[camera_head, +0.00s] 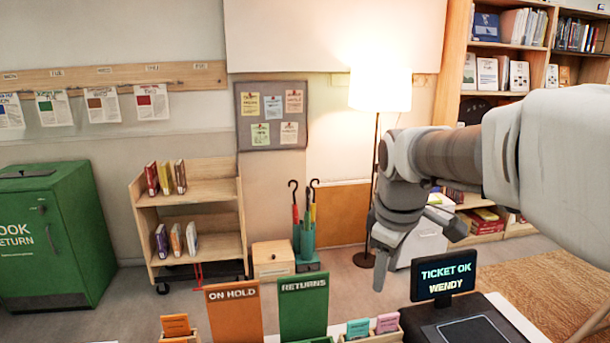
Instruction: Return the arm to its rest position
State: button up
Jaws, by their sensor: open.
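My arm (545,150) reaches in from the right edge, above the desk, with its forearm roughly level. My gripper (415,252) hangs at its end and points downward. Its two fingers are spread apart, and nothing shows between them. It is in front of the floor lamp's pole and part of the white cabinet in the picture, up and left of the ticket screen (447,277). No contact with anything can be seen.
Below are the desk (515,318), an orange ON HOLD divider (234,312), a green RETURNS divider (303,308) and small card boxes (372,338). Behind stand a book cart (190,205), an umbrella stand (306,240), a floor lamp (380,88), a green return bin (50,235) and bookshelves.

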jog(key=s+f+m+t, duration=0.1)
jog(key=s+m+t, duration=0.1)
jog(key=s+m, duration=0.8)
jog(key=s, duration=0.7)
jog(key=shift+s+f+t, duration=0.3)
jog(key=shift+s+t, duration=0.05)
jog(key=shift+t, duration=0.05)
jog(key=shift+s, duration=0.1)
